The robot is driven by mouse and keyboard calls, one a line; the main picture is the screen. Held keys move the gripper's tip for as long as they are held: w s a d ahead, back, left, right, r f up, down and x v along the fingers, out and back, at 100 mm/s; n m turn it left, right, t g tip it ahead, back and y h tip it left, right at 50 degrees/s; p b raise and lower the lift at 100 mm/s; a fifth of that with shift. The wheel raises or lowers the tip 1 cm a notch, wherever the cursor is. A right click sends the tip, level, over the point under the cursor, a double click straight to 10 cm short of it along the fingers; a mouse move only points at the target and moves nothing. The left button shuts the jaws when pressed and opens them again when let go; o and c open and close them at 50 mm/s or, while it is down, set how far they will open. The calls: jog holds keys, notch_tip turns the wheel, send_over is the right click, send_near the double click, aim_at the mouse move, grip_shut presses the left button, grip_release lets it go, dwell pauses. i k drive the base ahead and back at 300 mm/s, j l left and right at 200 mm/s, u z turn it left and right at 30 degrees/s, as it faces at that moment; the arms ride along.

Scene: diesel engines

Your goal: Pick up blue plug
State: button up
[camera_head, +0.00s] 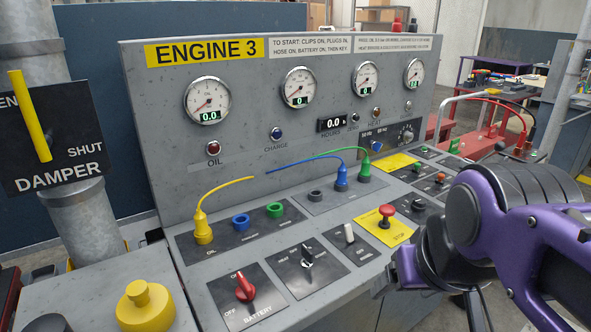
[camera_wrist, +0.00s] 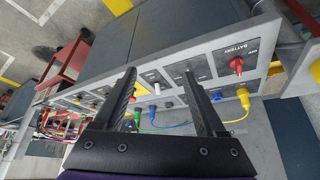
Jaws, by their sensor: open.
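The blue plug (camera_head: 341,179) stands upright on a grey plate on the engine console, with a blue cable running left from it. It also shows in the wrist view (camera_wrist: 152,112), small and between my fingers in the picture. The green plug (camera_head: 364,166) stands just right of it. A blue ring socket (camera_head: 241,222) lies on the dark plate to the left, between the yellow plug (camera_head: 203,230) and a green ring socket (camera_head: 275,210). My gripper (camera_wrist: 159,73) is open and empty, apart from the blue plug. In the head view my purple arm is at the right.
A red stop button (camera_head: 386,214) on a yellow plate, a white switch (camera_head: 349,233) and the red battery knob (camera_head: 244,288) stick up along the console's front. The upright gauge panel (camera_head: 315,125) rises behind the plugs. A yellow knob (camera_head: 145,306) is at bottom left.

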aim_at(341, 180)
jog(key=i+l, duration=0.15)
jog(key=l, duration=0.2)
jog(key=i+l, duration=0.15)
jog(key=l, duration=0.15)
jog(key=i+l, duration=0.15)
jog(key=l, duration=0.2)
jog(key=i+l, duration=0.15)
jog(key=l, duration=0.15)
